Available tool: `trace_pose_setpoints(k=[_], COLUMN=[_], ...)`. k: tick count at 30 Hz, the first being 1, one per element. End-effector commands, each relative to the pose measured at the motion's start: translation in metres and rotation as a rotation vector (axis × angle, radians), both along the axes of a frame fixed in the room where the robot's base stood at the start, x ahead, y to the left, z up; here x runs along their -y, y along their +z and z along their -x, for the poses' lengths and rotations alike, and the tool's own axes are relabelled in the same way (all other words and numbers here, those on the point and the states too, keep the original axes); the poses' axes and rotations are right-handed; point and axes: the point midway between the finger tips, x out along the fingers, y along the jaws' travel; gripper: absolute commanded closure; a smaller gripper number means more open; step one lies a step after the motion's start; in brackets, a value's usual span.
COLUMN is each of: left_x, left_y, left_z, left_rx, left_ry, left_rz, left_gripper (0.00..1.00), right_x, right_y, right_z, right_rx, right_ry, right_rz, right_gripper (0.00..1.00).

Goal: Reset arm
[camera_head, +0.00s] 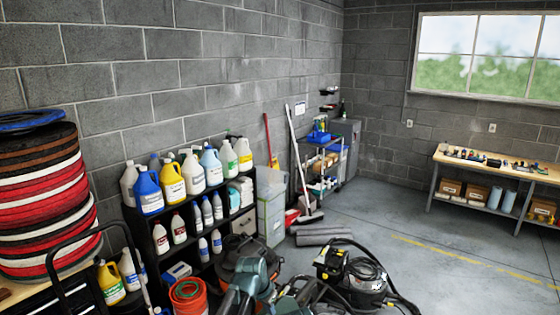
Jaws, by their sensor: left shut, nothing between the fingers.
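My left arm shows at the bottom middle, with teal and grey links. My left gripper (298,292) is small and dark there, among dark machine parts; it is shut and empty. I cannot make out the right gripper. A tall stack of round buffer pads (42,205) in red, white, brown and black stands at the left, with a blue pad (30,121) on top. The left gripper is well to the right of the stack and apart from it.
A black shelf (146,238) holds several bottles and jugs. An orange bucket (188,296) stands low beside it. A black vacuum-like machine (352,274) with a hose stands right of my arm. A workbench (500,166) is at the far right. The floor (455,255) between is clear.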

Motion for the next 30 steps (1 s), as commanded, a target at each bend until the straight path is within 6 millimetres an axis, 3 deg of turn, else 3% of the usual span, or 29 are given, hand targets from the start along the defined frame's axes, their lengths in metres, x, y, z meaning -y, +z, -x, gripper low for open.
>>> trace_pose_setpoints(k=[11,16,24,30], left_x=[0.000,-0.004,-0.020,-0.028], left_y=[-0.049,-0.084,-0.147,-0.160], left_z=[0.059,0.106,0.198,0.226], left_rx=[-0.087,-0.150,-0.262,-0.294], left_ry=[0.053,0.102,0.224,0.276], left_rz=[-0.049,-0.095,-0.211,-0.258], left_gripper=[1.00,1.00,1.00,1.00], right_x=[0.000,0.000,0.000,0.000], right_y=[-0.043,-0.074,-0.136,-0.149], right_z=[-0.001,-0.001,-0.001,-0.001], right_rx=[0.001,0.001,0.002,0.002], right_ry=[0.002,0.004,0.008,0.009], right_rz=[0.001,0.001,0.002,0.002], right_gripper=[0.50,0.50,0.50,0.50])
